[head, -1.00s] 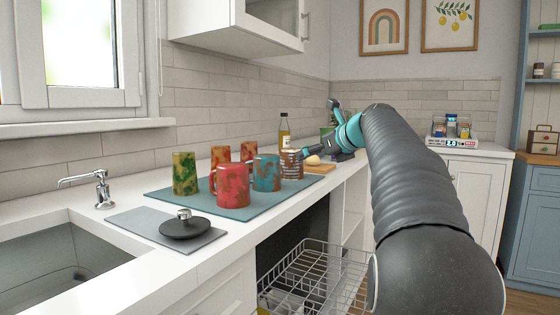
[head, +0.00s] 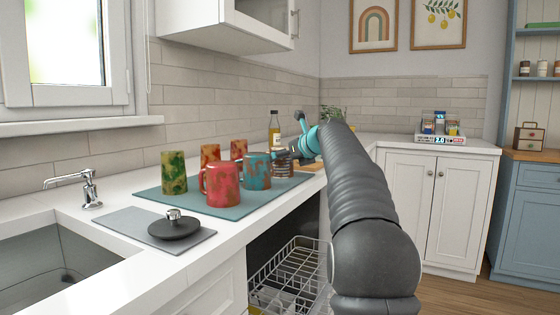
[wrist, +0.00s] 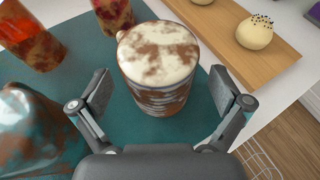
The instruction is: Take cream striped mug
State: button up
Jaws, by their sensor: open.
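The cream striped mug (wrist: 160,85) stands on the teal mat (wrist: 145,130) in the wrist view, with brown and cream bands on its side and a blotchy cream-and-brown top. My gripper (wrist: 166,92) is open, with one finger on each side of the mug's near part and visible gaps between fingers and mug. In the head view the mug (head: 282,168) is at the mat's right end, partly hidden behind the teal mug (head: 257,172) and by my gripper.
A red mug (head: 221,186), a green mug (head: 174,172) and two orange-red mugs share the mat. A bottle (head: 274,133) stands behind. A wire dishwasher rack (head: 295,275) is pulled out below the counter.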

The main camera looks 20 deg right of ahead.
aim_at(281, 147)
jog(key=shift+x, duration=1.3)
jog(key=shift+r, duration=0.1)
jog(key=c, duration=1.4)
jog(key=shift+r+p, duration=0.45)
jog(key=shift+r, duration=0.2)
notch_tip(281, 147, up, 3)
jog(key=shift+f+p, duration=0.2)
jog(key=shift+p, duration=0.45)
jog(key=shift+s+d+r, duration=1.15)
jog(key=shift+s+d, duration=0.05)
jog(key=shift+d, duration=0.35)
jog(key=shift+s+d+r, duration=1.15)
jog(key=shift+d+r, duration=0.05)
jog(key=shift+d, duration=0.3)
jog(key=shift+s+d+r, duration=1.15)
jog(key=shift+s+d, duration=0.05)
jog(key=shift+d, duration=0.35)
